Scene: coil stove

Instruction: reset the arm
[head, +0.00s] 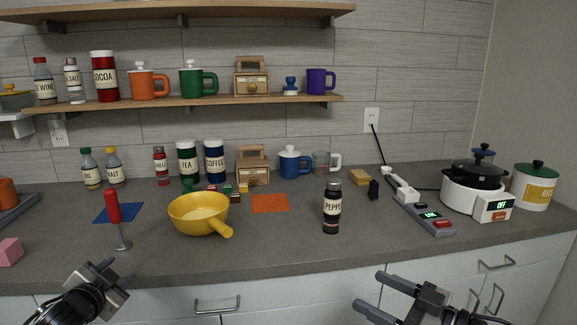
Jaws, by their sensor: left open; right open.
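My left gripper (104,279) shows at the lower left, in front of the counter's front edge. It is open and empty. My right gripper (398,296) shows at the lower right, in front of the cabinet drawers. Its two dark fingers point to the left and stand apart, with nothing between them. Neither gripper touches anything on the counter.
A yellow pan (197,212), a red-handled tool (113,208) and a pepper jar (332,208) stand towards the counter's front. A power strip (424,213) and a white cooker (474,199) are at the right. The front strip of counter (285,258) is clear.

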